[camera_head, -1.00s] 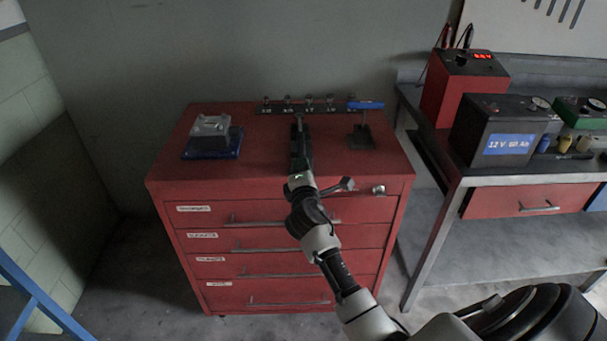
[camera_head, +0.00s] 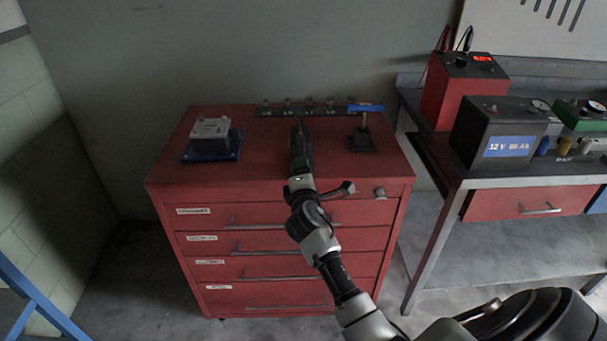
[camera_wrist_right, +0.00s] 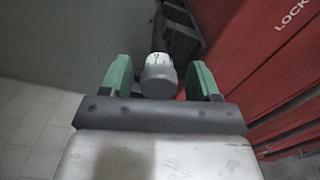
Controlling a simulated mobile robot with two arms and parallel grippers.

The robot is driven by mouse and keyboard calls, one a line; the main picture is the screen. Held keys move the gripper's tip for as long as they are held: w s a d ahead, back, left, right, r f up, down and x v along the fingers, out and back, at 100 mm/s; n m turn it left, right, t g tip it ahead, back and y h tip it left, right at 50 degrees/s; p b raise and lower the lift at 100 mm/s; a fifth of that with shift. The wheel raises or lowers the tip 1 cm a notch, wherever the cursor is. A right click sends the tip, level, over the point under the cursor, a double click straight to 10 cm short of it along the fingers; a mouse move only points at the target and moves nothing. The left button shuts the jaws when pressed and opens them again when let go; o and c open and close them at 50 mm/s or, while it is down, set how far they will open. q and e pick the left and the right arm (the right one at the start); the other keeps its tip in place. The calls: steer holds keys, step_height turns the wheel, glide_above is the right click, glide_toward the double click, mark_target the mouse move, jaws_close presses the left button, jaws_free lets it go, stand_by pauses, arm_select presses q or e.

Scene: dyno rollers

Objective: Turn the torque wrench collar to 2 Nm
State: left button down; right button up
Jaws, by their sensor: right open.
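In the right wrist view, a pale cylindrical collar (camera_wrist_right: 158,72) with a dark mark shows on what appears to be the torque wrench. A dark shaft (camera_wrist_right: 178,28) runs away from it. The collar's round end faces the wrist camera. My right gripper (camera_wrist_right: 160,76) is open, with one green finger on each side of the collar and narrow gaps visible. In the head view my right gripper (camera_head: 299,132) appears over the red chest, pointing away from me. It hides the wrench there, and the mark cannot be read surely. My left gripper is out of view.
At right, a bench (camera_head: 470,172) carries a battery (camera_head: 495,135) and a red power box (camera_head: 463,85).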

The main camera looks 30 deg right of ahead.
steer(key=b+v, duration=0.1)
steer(key=v, duration=1)
steer(key=shift+d, duration=0.15)
steer(key=a+f+m+g+y, duration=0.1)
steer(key=a+f+g+y, duration=0.15)
steer(key=f, duration=0.75)
steer(key=a+f+g+y, duration=0.1)
steer(key=a+f+y, duration=0.15)
steer(key=f, duration=0.85)
steer(key=s+a+f+m+g+y, duration=0.1)
steer(key=s+f+g, duration=0.1)
steer(key=s+f, duration=0.45)
steer(key=s+a+f+m+g+y, duration=0.1)
steer(key=s+a+f+m+y, duration=0.15)
steer(key=f, duration=0.75)
steer(key=s+f+m+g, duration=0.2)
steer(key=s+f, duration=0.4)
steer(key=s, duration=0.5)
steer(key=s+f+m+g, duration=0.3)
steer(key=s+f, duration=0.3)
steer(key=s, duration=0.6)
steer(key=s+f+m+g+y, duration=0.1)
steer(key=s+f+m+g, duration=0.1)
steer(key=s+f, duration=0.4)
steer(key=s, duration=0.5)
steer(key=shift+m+g, duration=0.35)
steer(key=shift+s+d, duration=0.1)
steer(key=shift+s, duration=0.05)
